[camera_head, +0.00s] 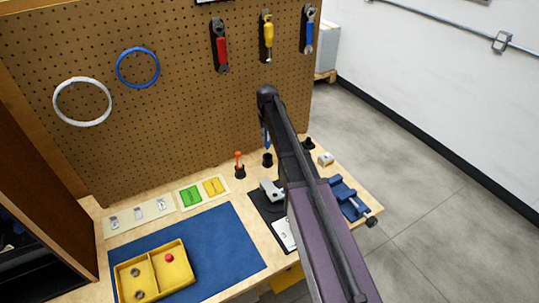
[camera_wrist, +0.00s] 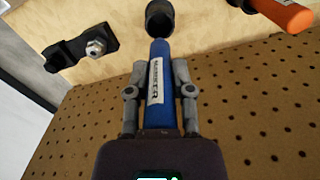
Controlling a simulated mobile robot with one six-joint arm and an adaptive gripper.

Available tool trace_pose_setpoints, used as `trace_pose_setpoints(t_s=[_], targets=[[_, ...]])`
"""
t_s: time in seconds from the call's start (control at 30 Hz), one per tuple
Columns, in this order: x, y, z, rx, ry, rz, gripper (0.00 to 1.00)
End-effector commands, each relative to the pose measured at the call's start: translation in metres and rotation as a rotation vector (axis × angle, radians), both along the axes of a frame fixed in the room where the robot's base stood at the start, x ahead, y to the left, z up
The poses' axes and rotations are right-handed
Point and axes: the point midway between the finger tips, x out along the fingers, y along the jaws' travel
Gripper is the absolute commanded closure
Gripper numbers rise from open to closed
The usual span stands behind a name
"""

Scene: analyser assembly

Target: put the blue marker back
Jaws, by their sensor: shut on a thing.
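The blue marker (camera_wrist: 158,90), with a white MARKER label, is held between the two fingers of my gripper (camera_wrist: 159,76). In the head view, the marker (camera_head: 264,138) hangs roughly upright beside my arm, just above the black holder (camera_head: 267,159) on the bench. My gripper's fingers are mostly hidden behind my arm there.
An orange-handled tool (camera_head: 239,160) stands in a holder just left; its handle (camera_wrist: 287,14) shows in the wrist view. A blue vise (camera_head: 347,197) sits right. The pegboard (camera_head: 190,110) rises behind. A yellow tray (camera_head: 183,274) lies on the blue mat (camera_head: 235,243).

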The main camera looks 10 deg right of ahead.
Motion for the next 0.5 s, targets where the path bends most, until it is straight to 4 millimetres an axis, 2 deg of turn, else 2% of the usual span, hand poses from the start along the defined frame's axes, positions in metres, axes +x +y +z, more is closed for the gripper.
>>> trace_pose_setpoints(t_s=[0.03, 0.2, 0.5], targets=[[0.0, 0.0, -0.011, 0.0, 0.0, 0.0, 1.0], [0.0, 0.0, -0.027, 0.0, 0.0, -0.001, 1.0], [0.0, -0.001, -0.039, 0.0, 0.0, -0.001, 1.0]])
